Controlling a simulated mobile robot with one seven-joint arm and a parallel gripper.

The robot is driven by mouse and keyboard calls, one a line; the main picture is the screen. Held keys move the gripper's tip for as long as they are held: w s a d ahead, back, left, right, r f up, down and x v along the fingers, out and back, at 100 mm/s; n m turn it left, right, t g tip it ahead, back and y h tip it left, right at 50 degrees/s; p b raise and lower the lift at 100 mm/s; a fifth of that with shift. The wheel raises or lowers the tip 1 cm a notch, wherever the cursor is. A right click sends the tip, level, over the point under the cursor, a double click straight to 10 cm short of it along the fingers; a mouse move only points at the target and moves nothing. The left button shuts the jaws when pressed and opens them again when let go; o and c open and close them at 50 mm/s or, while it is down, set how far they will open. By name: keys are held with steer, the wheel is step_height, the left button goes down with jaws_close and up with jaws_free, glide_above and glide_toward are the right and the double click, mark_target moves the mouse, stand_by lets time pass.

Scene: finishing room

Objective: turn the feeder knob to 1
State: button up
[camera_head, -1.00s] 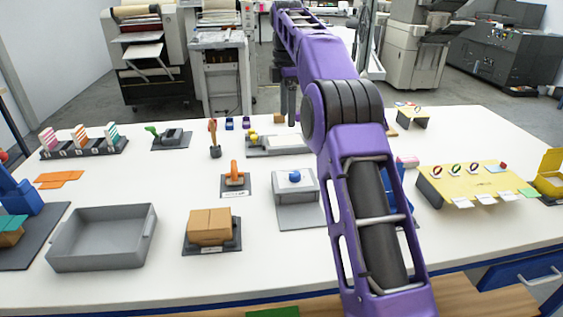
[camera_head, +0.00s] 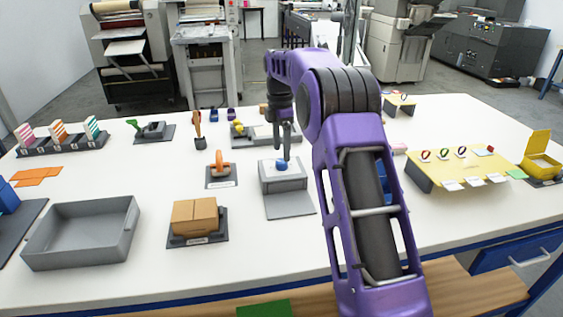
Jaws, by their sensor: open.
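A blue round knob (camera_head: 282,165) sits on top of a small pale grey unit (camera_head: 286,187) with a flat grey plate in front; this looks like the feeder. My gripper (camera_head: 286,155) points down, open, with its dark fingertips right above or at the knob; I cannot tell if they touch it. No number or mark on the knob is readable from here. My purple arm reaches in from the lower right and covers the table just right of the unit.
An orange-handled tool (camera_head: 221,166) and a cardboard box on a dark base (camera_head: 196,220) stand left of the unit. A grey tray (camera_head: 128,232) is farther left. A yellow board with rings (camera_head: 425,178) lies right. Bare white table lies between them.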

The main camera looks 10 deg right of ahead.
mark_target(282, 161)
steer(key=shift+s+f, duration=0.1)
steer(key=shift+f, duration=1.75)
jaws_close()
